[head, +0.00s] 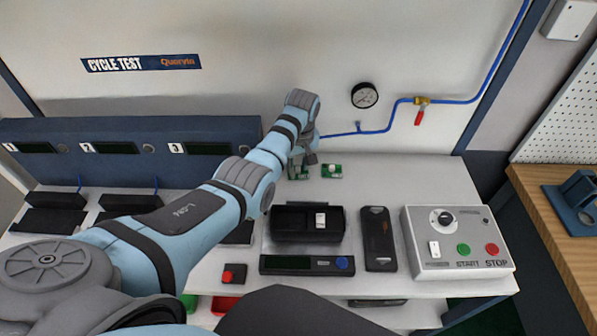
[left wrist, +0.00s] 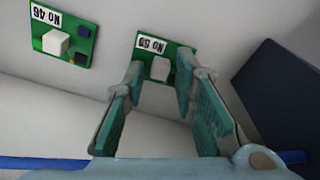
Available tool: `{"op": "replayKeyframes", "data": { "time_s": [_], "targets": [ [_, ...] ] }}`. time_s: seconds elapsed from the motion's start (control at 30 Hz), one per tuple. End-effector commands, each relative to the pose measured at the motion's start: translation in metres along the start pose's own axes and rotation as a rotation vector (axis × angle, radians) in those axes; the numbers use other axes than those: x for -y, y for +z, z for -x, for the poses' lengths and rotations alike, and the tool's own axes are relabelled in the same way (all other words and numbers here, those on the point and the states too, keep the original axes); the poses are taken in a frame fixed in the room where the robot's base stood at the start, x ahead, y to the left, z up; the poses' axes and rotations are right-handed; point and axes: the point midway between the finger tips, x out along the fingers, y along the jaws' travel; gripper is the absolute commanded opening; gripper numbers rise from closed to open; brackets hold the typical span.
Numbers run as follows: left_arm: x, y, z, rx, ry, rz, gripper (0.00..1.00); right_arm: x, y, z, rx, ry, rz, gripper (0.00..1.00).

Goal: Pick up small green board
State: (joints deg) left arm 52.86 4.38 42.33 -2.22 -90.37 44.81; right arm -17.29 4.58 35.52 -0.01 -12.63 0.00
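Two small green boards lie on the white bench top near the back wall. One green board (left wrist: 183,50) carries a white block and a numbered label and shows between and beyond my left fingertips in the left wrist view; part of it is hidden by the fingers. In the head view this board (head: 293,175) is partly covered by the gripper. The other green board (head: 332,171) lies to its right, and shows at the upper left in the left wrist view (left wrist: 75,48). My left gripper (left wrist: 160,75) is open and empty, with its fingers around the near board. My right gripper is not in view.
A dark blue station (head: 130,150) stands on the left. A black device (head: 290,224), a dark handheld (head: 378,240) and a grey control box (head: 457,243) stand nearer the front. A gauge (head: 364,95) and blue pipe are on the wall. The bench right of the boards is clear.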

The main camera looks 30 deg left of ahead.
Motion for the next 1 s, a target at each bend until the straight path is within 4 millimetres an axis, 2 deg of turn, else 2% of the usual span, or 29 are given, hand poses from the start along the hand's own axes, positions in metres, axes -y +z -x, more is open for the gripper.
{"op": "replayKeyframes", "data": {
  "time_s": [0.03, 0.1, 0.13, 0.73, 0.87, 1.0],
  "targets": [
    [0.0, 0.0, 0.0, 0.0, 0.0, 0.0, 0.12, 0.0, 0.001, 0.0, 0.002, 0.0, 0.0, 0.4],
    [0.0, 0.0, 0.0, 0.0, 0.0, 0.0, 0.01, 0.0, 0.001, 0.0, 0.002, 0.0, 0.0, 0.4],
    [0.0, 0.0, 0.0, 0.0, 0.0, 0.0, 0.0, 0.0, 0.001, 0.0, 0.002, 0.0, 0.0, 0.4],
    [-0.001, -0.001, 0.005, -0.001, 0.001, 0.0, 0.0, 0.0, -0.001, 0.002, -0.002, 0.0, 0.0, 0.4],
    [-0.001, -0.003, 0.021, -0.002, 0.002, 0.0, 0.0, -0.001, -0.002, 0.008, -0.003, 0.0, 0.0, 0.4],
    [-0.001, -0.008, 0.059, -0.004, 0.004, 0.0, 0.0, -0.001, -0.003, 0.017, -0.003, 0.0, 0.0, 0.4]
  ]
}}
